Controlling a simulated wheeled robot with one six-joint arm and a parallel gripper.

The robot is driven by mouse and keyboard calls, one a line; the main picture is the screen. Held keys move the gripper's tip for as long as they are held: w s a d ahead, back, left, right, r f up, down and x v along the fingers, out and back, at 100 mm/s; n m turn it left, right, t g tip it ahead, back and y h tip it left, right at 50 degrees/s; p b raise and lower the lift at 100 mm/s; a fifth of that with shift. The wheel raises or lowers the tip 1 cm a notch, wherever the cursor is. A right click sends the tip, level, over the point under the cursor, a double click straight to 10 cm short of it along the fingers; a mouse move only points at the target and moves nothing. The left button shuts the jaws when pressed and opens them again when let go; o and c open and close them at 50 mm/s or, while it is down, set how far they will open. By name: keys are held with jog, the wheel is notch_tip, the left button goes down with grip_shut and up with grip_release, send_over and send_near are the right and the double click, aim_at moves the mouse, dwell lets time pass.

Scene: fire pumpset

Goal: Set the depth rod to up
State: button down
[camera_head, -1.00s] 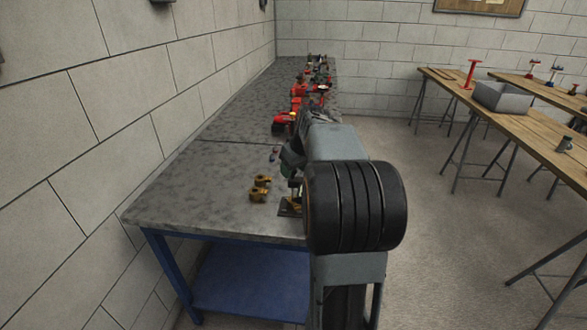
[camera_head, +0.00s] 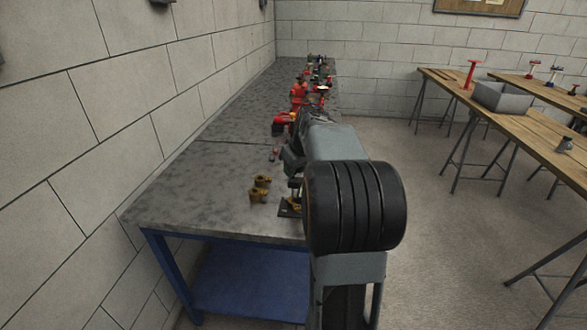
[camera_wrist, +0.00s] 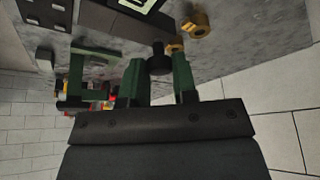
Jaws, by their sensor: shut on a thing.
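In the wrist view, my gripper (camera_wrist: 158,72) has two green fingers, one on each side of a dark round knob (camera_wrist: 158,58). The fingers are shut on this knob. I cannot tell for sure that it belongs to the depth rod, since the rest of the part is hidden or too dark. In the head view my arm hides most of the gripper. A small stand with a dark base (camera_head: 287,208) shows just left of my wrist on the near part of the bench.
Two brass fittings (camera_head: 259,189) sit on the grey bench (camera_head: 185,195), left of the stand; they also show in the wrist view (camera_wrist: 197,26). Several red tools stand farther back along the bench. A wall runs along its left side. Wooden tables (camera_head: 530,118) stand at right.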

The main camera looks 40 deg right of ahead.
notch_tip(320, 180, up, 5)
jog(key=p, duration=0.3)
jog(key=shift+r+p, duration=0.2)
jog(key=shift+p, duration=0.1)
jog(key=shift+f, duration=0.1)
jog(key=c, duration=0.9)
grip_release()
jog(key=v, duration=1.3)
jog(key=shift+s+r, duration=0.2)
jog(key=shift+r, duration=0.1)
